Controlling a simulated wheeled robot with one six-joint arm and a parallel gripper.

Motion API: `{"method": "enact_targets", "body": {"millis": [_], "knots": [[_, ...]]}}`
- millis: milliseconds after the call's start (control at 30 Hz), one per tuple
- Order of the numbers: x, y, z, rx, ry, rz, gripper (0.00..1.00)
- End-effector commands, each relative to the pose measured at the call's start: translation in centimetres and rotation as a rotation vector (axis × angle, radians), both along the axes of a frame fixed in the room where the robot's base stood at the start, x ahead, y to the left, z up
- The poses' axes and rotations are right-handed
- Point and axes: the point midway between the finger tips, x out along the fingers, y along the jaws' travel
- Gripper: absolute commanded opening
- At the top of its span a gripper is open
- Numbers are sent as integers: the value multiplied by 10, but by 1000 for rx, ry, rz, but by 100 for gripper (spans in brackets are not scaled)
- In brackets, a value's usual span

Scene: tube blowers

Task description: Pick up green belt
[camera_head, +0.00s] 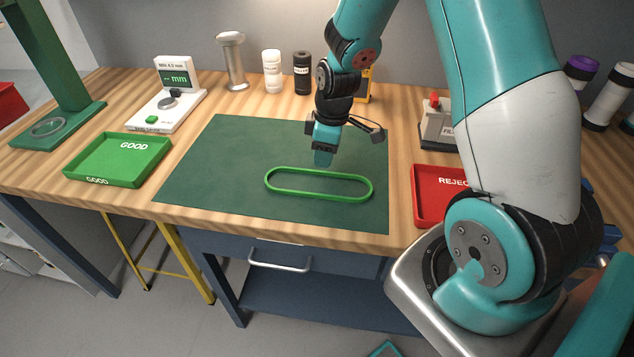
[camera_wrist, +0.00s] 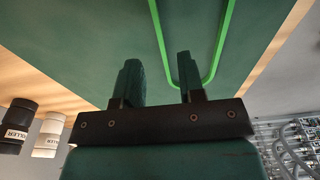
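The green belt (camera_head: 319,196) is a long closed loop lying flat on the dark green mat (camera_head: 225,165), stretched left to right. My gripper (camera_head: 323,160) points down just behind the belt's far side, a little left of its middle in the picture. In the wrist view my gripper (camera_wrist: 158,62) has its two fingers apart with nothing held. The belt (camera_wrist: 161,40) runs there between the fingers in the picture, and the right finger overlaps the loop's inside. I cannot tell how high the fingertips are above the mat.
A green GOOD tray (camera_head: 118,158) is at the left and a red REJECT tray (camera_head: 428,207) at the right. A gauge (camera_head: 167,105), a metal stand (camera_head: 233,62), white (camera_head: 272,72) and black (camera_head: 302,73) bottles stand behind. The mat around the belt is clear.

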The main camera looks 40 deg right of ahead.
Motion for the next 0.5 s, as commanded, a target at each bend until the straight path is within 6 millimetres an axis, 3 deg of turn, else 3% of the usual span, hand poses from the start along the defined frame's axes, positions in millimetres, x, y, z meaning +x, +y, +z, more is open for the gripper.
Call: {"method": "enact_targets", "body": {"millis": [267, 500], "knots": [[3, 5, -38, 1, 4, -1, 36], [4, 5, -45, 0, 1, -1, 36]]}}
